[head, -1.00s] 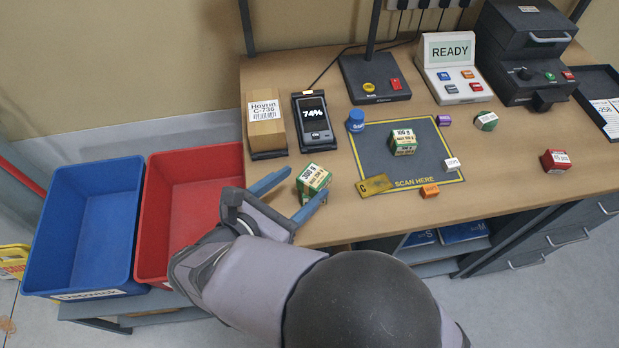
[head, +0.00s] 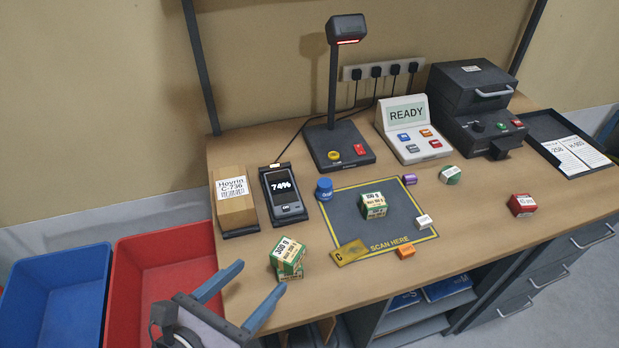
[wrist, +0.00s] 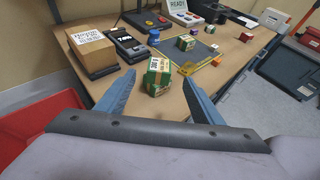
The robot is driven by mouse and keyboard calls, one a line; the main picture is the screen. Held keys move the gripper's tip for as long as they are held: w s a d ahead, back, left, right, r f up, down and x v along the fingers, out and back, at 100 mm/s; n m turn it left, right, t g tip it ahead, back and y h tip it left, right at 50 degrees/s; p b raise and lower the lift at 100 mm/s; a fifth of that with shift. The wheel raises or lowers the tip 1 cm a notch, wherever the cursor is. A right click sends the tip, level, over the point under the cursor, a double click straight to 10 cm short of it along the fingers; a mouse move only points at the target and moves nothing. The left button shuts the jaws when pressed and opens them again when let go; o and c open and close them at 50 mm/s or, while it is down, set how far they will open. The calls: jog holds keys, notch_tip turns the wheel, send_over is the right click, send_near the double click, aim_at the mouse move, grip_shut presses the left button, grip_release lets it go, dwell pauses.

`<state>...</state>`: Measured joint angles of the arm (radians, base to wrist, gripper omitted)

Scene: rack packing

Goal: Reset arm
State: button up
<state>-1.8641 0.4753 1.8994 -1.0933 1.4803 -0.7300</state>
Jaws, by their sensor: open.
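My gripper (head: 246,297) has blue fingers spread apart and empty. In the head view it is off the front left edge of the table, in front of a pair of stacked green and white boxes (head: 287,257). The same boxes show beyond and between the open fingers in the wrist view (wrist: 157,76), apart from them. The upper box is turned a little on the lower one.
On the wooden table (head: 330,298) is a dark scan mat (head: 400,215) with a green box (head: 373,205). A blue weight (head: 324,188), handheld device (head: 283,195) and brown carton (head: 236,205) stand nearby. Blue (head: 50,258) and red (head: 125,265) bins are left.

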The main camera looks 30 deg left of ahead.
jog(key=w+d+f+m+g+h+p, duration=0.1)
jog(key=w+d+f+m+g+h, duration=0.2)
jog(key=w+d+m, duration=0.5)
jog(key=w+d+f+m+g+h+p, duration=0.1)
jog(key=w+d+f+m+g+h, duration=0.3)
jog(key=d, duration=0.8)
jog(key=s+d+m+g+y+p, duration=0.1)
jog(key=d+m+g+y, duration=0.5)
jog(key=d+m, duration=1.2)
jog(key=m+y+p, duration=0.1)
jog(key=m, duration=0.5)
jog(key=shift+s+d+f+g, duration=0.15)
jog(key=shift+s+d+g, duration=0.1)
jog(key=shift+d+g, duration=0.05)
dwell(3.3)
